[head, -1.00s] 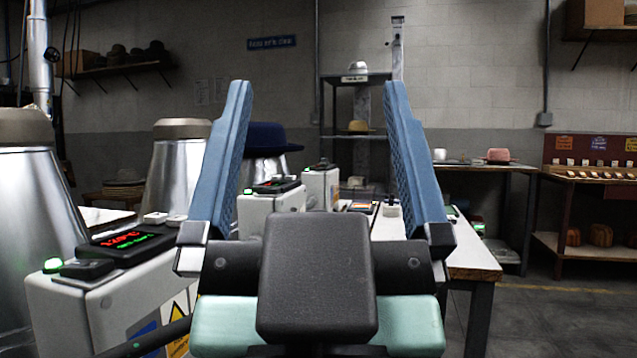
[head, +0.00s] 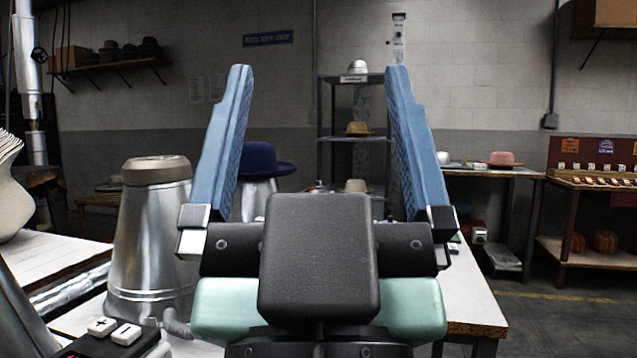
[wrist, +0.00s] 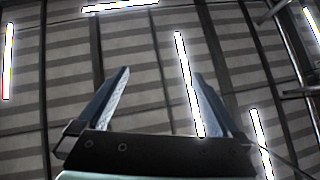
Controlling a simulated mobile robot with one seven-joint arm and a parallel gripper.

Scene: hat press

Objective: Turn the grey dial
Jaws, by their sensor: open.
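My gripper (head: 318,150) is open and empty, its two blue fingers spread wide and upright in the middle of the head view. In the wrist view my gripper (wrist: 160,105) points up at the ceiling and its strip lights, with nothing between the fingers. I cannot make out a grey dial in either view. At the lower left of the head view, part of a dark control panel (head: 92,345) with white plus and minus buttons shows.
A metal hat cone (head: 150,250) with a tan top stands at the left, with a blue hat (head: 258,158) on another behind. A white table (head: 470,300) is at the right. Shelving (head: 345,108) stands at the back wall. The right floor is clear.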

